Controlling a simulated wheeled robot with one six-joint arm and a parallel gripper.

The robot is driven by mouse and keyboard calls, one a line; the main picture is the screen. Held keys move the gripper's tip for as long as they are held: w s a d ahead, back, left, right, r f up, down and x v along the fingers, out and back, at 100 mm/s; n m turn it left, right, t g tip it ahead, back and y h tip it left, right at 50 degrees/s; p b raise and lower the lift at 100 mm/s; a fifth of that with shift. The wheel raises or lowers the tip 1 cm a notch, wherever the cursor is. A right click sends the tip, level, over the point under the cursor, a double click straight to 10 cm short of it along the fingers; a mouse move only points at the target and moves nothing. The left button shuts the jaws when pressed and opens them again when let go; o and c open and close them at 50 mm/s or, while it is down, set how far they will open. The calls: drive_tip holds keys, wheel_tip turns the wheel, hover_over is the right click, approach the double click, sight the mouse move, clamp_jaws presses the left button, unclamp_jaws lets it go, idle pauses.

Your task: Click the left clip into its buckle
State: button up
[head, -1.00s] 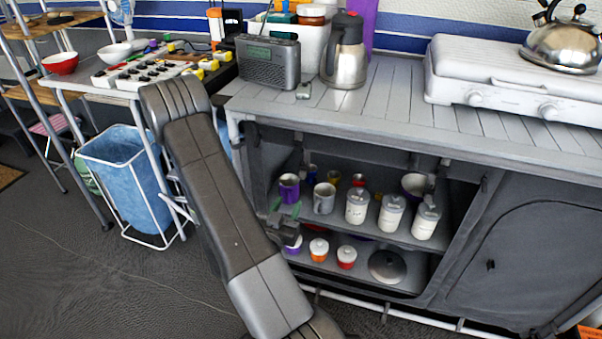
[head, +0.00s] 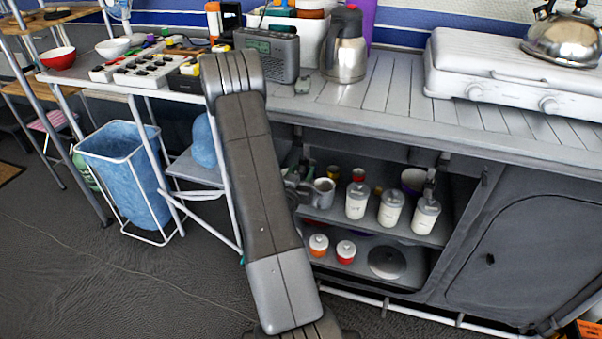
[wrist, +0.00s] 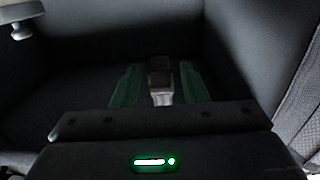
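A dark clip with a pale grey lower part (wrist: 161,92) shows in the middle of the wrist view. My gripper (wrist: 160,86) has its two green fingers on either side of it, with a narrow dark gap at each side, so it looks open around the piece. I cannot tell from this view which part is clip and which is buckle. In the head view a grey strap (head: 296,152) hangs at the left of the cupboard opening. My gripper there (head: 297,186) is mostly hidden behind my arm, just below that strap.
A second hanging strap and buckle (head: 431,180) shows at the right of the opening. Behind, the shelf holds a grey mug (head: 324,191), white canisters (head: 356,201) and small jars (head: 319,243). The counter (head: 400,92) lies above. A folding frame with a blue bin (head: 122,180) stands left.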

clamp_jaws()
drive_tip(key=s+a+r+p, duration=0.1)
drive_tip(key=s+r, duration=0.3)
drive_tip(key=r, duration=0.5)
drive_tip(key=shift+s+a+p, duration=0.3)
drive_tip(key=shift+s+p, duration=0.1)
drive_tip(key=shift+p, duration=0.1)
unclamp_jaws()
drive_tip(key=shift+s+r, duration=0.1)
drive_tip(key=shift+r, duration=0.05)
drive_tip(key=v, duration=1.3)
drive_tip(key=shift+s+a, duration=0.2)
drive_tip(key=shift+s, duration=0.15)
